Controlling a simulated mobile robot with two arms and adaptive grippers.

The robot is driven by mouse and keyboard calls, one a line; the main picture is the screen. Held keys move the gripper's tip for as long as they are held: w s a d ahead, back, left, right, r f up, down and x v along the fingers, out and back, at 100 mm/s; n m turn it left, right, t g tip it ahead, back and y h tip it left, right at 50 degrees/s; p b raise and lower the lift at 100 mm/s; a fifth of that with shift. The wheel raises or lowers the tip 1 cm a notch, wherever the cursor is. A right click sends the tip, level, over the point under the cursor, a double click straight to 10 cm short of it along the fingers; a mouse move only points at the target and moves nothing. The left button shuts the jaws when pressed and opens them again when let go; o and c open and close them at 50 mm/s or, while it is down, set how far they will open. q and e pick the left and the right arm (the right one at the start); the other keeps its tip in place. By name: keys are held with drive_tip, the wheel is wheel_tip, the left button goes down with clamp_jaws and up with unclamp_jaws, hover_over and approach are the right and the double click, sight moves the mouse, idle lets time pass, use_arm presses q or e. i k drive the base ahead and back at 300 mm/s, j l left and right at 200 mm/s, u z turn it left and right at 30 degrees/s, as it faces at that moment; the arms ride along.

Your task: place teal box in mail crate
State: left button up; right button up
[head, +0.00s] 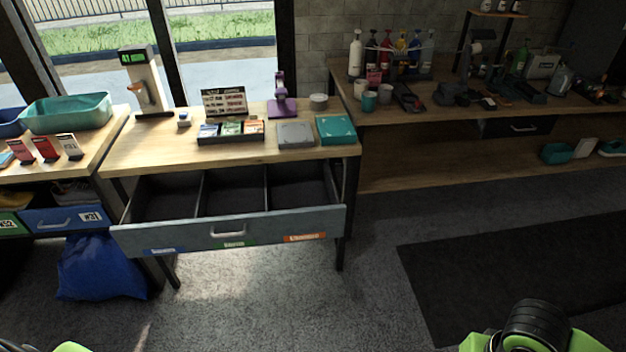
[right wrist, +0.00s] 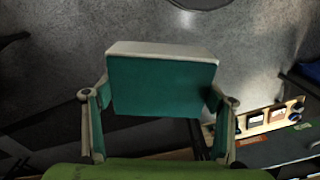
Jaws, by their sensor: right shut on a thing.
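A teal box (right wrist: 160,86) with a pale edge is held between the two fingers of my right gripper (right wrist: 158,99) in the right wrist view. The gripper is shut on the box's sides, and the floor shows behind it. In the head view only part of my right arm shows at the bottom right; the held box is out of that view. A large open teal tub (head: 66,113) stands on the left table; I cannot tell whether it is the mail crate. My left gripper is not in view.
Another flat teal box (head: 336,130) lies on the middle desk beside a grey one (head: 295,135). The desk's divided drawer (head: 228,232) is pulled out and looks empty. A blue bag (head: 100,268) sits on the floor. Open floor lies in front of the desk.

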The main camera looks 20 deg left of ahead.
sight(299, 205)
drive_tip(key=i+l+u, duration=0.1)
drive_tip(key=i+u, duration=0.4)
drive_tip(key=i+l+u, duration=0.5)
drive_tip(key=i, duration=0.2)
drive_tip(key=i+l+u, duration=0.45)
drive_tip(key=i, duration=0.05)
